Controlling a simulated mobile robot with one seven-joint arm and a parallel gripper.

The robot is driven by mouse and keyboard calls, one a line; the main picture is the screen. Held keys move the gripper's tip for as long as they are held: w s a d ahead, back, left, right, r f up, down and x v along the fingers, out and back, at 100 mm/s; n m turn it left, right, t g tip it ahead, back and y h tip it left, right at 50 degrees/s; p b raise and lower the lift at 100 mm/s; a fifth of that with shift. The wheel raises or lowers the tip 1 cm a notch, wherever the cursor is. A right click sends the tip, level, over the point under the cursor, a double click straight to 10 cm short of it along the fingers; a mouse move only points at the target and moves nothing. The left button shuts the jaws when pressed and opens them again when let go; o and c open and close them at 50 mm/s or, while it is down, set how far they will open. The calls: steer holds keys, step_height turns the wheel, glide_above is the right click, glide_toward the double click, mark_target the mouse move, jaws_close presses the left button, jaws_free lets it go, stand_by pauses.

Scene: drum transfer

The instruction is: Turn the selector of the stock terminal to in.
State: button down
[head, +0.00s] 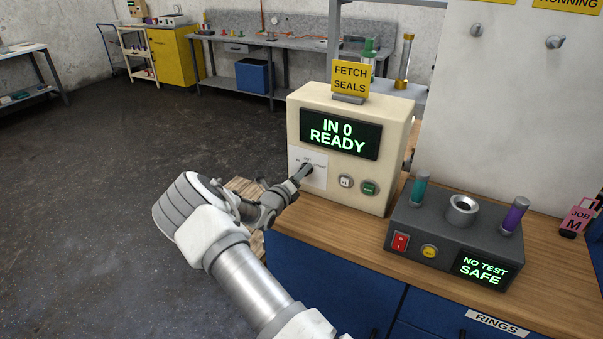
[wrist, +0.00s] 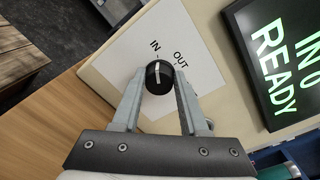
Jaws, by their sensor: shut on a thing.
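The stock terminal (head: 397,120) is a cream box on the wooden bench. Its screen (head: 340,134) reads "IN 0 READY" in green. The selector (wrist: 159,76) is a round black knob with a white pointer line, on a white label plate (wrist: 205,62). The plate shows "IN" and "OUT" in the wrist view. The pointer line appears directed at "IN". My gripper (wrist: 160,96) is shut on the selector, with one finger on each side of it. In the head view my gripper (head: 304,172) reaches the plate from the left and covers most of the selector.
A white button (head: 346,182) and a green button (head: 370,188) sit right of the selector. A yellow "FETCH SEALS" sign (head: 350,77) stands on the terminal. A dark tester (head: 430,222) reading "NO TEST SAFE" stands to the right. The floor on the left is open.

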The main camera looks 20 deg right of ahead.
steer(key=shift+c, duration=2.2)
jaws_free()
steer(key=v, duration=1.7)
steer(key=shift+s+b, duration=0.15)
steer(key=shift+b, duration=0.3)
steer(key=shift+a+f, duration=0.1)
steer(key=shift+a, duration=0.05)
